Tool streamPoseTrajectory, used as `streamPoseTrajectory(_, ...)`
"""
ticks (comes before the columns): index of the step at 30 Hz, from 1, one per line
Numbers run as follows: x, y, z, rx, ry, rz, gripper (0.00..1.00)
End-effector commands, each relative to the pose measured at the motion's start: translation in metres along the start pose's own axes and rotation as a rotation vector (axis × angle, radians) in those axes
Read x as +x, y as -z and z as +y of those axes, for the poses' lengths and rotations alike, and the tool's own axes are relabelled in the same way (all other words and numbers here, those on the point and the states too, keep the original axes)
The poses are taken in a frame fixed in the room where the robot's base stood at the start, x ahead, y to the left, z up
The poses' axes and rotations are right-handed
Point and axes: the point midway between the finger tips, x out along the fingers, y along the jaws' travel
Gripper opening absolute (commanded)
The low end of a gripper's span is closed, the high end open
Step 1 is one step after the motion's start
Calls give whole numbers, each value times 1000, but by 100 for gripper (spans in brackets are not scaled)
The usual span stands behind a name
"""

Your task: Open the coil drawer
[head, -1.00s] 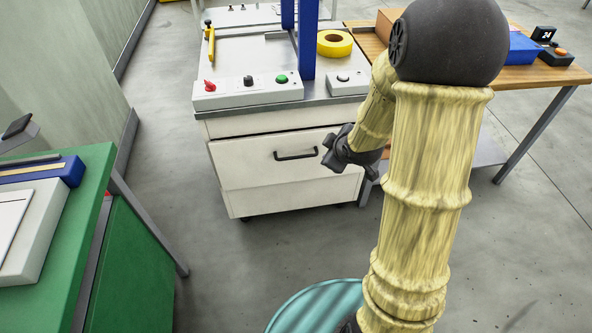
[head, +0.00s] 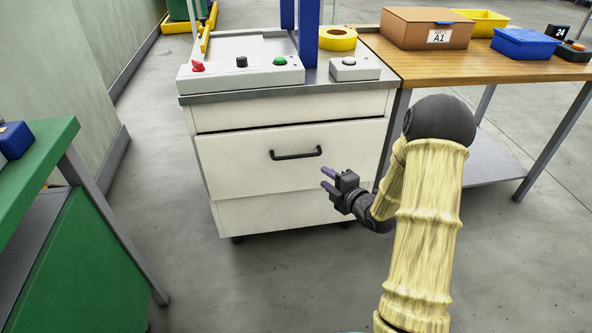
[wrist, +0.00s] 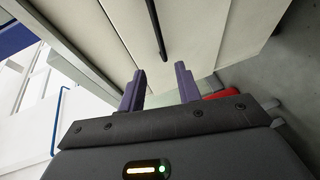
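The white cabinet shows in the head view with a wide drawer front (head: 245,170) in its middle. A black bar handle (head: 296,153) is fixed across that front. The drawer looks shut. My gripper (head: 326,179) is in front of the drawer's right part, below and to the right of the handle, apart from it. Its two purple fingers are spread, with nothing between them. In the wrist view the fingers (wrist: 160,85) stand apart and point at the drawer front, with the handle (wrist: 156,28) beyond them.
A green bench (head: 35,165) is at the left. Grey floor before the cabinet is clear.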

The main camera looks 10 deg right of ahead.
Motion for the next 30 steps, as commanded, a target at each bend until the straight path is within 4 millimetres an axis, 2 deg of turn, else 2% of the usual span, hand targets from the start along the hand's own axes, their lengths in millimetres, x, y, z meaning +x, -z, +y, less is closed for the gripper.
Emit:
streamPoseTrajectory(1, 1, -1, -4, -8, -9, 5, 34)
streamPoseTrajectory(11, 1, 0, -2, -12, -13, 6, 34)
streamPoseTrajectory(16, 9, 0, -3, -12, -13, 7, 34)
streamPoseTrajectory(20, 25, 0, -4, -13, -13, 7, 34)
streamPoseTrajectory(30, 85, 0, -4, -12, -14, 7, 34)
